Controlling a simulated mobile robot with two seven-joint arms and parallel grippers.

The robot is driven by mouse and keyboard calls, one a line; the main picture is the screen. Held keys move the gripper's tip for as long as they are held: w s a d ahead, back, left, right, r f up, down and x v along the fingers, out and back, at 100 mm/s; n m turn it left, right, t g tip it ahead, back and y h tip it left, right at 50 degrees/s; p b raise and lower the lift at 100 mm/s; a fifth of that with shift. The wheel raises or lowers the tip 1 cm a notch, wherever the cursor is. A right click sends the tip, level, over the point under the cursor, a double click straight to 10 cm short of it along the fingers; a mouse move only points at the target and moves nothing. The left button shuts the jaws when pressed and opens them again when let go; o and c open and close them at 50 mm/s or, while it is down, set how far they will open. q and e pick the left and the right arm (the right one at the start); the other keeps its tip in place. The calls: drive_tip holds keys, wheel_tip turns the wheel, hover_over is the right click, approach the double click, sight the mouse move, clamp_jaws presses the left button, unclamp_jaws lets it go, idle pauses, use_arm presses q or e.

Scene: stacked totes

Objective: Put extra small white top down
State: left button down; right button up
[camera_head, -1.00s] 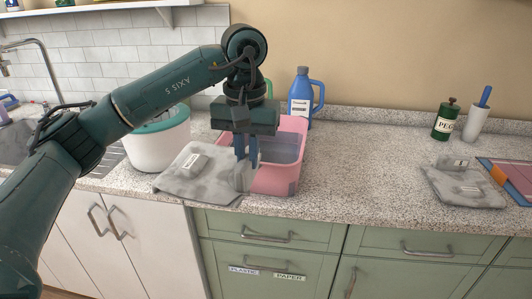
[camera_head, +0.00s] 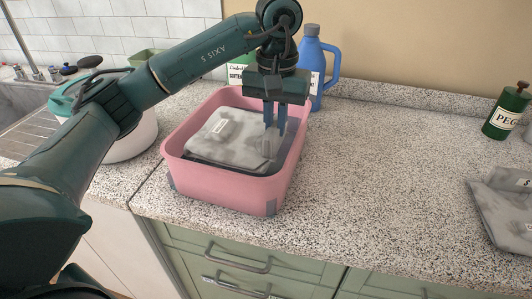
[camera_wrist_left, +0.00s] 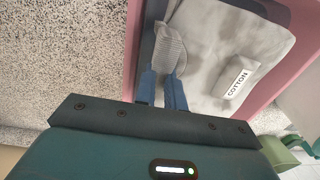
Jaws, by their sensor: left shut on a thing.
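A pale grey-white folded top (camera_head: 222,143) lies flat within the rim of the pink tote (camera_head: 225,189); how far down inside it is I cannot tell. In the left wrist view the top (camera_wrist_left: 215,45) carries a raised tag reading COTTON, and the blue fingers (camera_wrist_left: 162,92) reach the ribbed block. No size marking on the top is legible. My right gripper is not in view.
A blue bottle (camera_head: 311,70) and a green-labelled container stand behind the tote. A white bucket with a teal lid (camera_head: 128,140) is to its left. Another grey folded garment (camera_head: 505,208) lies at the right edge, near a green PEG bottle (camera_head: 506,112). The counter between is clear.

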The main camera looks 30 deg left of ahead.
sight(274, 151)
use_arm(q)
wheel_tip(274, 151, down, 6)
drive_tip(key=shift+f, duration=0.6)
drive_tip(key=c, duration=1.9)
unclamp_jaws()
drive_tip(key=shift+f, duration=0.2)
drive_tip(key=shift+c, duration=0.2)
drive_tip(key=o, duration=0.4)
drive_tip(key=shift+r, duration=0.1)
drive_tip(key=shift+o, duration=0.3)
